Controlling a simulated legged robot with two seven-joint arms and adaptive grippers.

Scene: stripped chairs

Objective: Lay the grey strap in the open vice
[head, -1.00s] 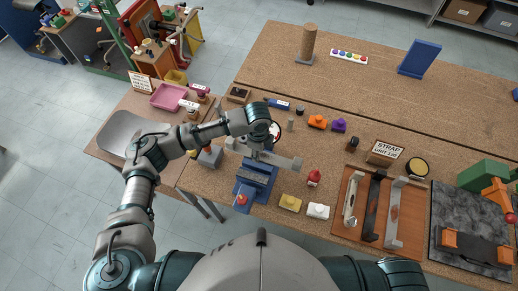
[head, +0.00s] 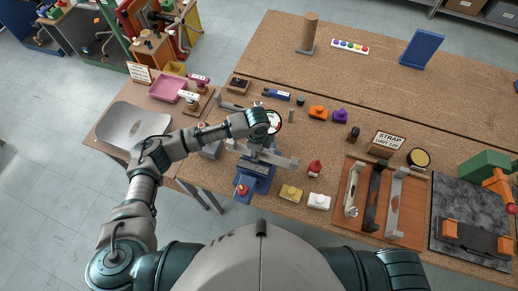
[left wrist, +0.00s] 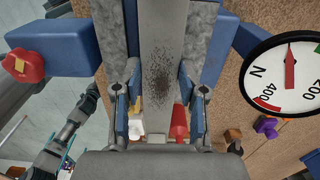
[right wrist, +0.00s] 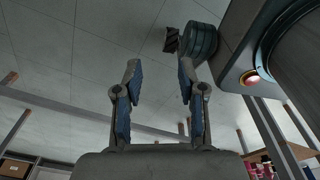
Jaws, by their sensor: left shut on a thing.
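The grey strap (left wrist: 163,25), a flat bar with dark speckles, is held in my left gripper (left wrist: 161,100), which is shut on it. In the head view my left gripper (head: 258,152) is over the blue vice (head: 255,178), and the strap's end (head: 286,162) sticks out to the right. In the left wrist view the strap runs between the vice's two grey jaws (left wrist: 110,30), with a jaw on each side. I cannot tell whether it rests on the vice. My right gripper (right wrist: 158,85) is open and empty over the floor, outside the head view.
A round gauge (left wrist: 290,75) stands close beside the vice. A brown tray (head: 414,208) holds three long brackets near the "STRAP" sign (head: 389,142).

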